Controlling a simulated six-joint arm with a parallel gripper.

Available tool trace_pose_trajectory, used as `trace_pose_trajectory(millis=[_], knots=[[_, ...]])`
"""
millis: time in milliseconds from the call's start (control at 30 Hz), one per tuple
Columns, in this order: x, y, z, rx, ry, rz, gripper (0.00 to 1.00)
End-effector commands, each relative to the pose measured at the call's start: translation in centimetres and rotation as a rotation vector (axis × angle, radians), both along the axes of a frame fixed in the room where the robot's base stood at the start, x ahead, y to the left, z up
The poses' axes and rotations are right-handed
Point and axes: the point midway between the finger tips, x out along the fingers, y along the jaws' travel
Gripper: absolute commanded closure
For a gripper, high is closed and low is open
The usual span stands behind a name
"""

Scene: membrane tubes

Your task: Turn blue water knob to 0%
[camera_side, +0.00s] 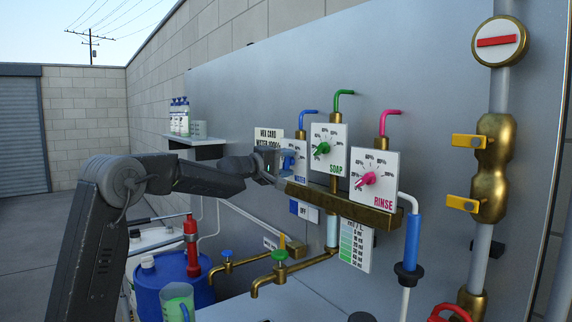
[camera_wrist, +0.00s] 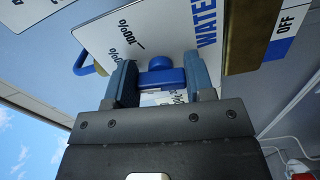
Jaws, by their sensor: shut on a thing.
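The blue water knob (camera_wrist: 162,76) is on the white WATER dial plate (camera_wrist: 180,20), which is marked with percentages. My gripper (camera_wrist: 163,82) is shut on the knob, with one finger on each side of it. In the wrist view the "100%" mark shows just above the knob; the other marks near the fingers are partly hidden. In the side view the gripper (camera_side: 284,163) is at the WATER dial (camera_side: 298,172), the leftmost of three dials, and covers much of it. The knob's exact setting cannot be read.
The green SOAP knob (camera_side: 322,148) and the pink RINSE knob (camera_side: 367,179) are on dials to the right. A brass manifold (camera_side: 340,207) runs below the dials. A hardness card (camera_side: 268,137) stands left of the WATER dial. Brass taps (camera_side: 262,284) and a blue drum (camera_side: 170,290) are lower down.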

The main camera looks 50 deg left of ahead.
Motion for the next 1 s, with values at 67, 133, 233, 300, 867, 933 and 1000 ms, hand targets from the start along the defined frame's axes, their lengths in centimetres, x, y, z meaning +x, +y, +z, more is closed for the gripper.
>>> trace_pose_trajectory(millis=[67,133,233,300,867,933,1000], knots=[[-0.01,0.00,0.04,-0.072,0.000,0.001,0.75],[-0.02,0.01,0.07,-0.139,0.000,0.001,0.75],[-0.02,0.02,0.12,-0.234,0.000,0.001,0.75],[-0.02,0.03,0.16,-0.300,0.000,0.001,0.75],[-0.02,0.17,0.39,-0.831,0.001,0.001,0.75],[-0.02,0.19,0.41,-0.898,0.001,0.001,0.75],[-0.02,0.22,0.44,-0.964,0.001,0.002,0.75]])
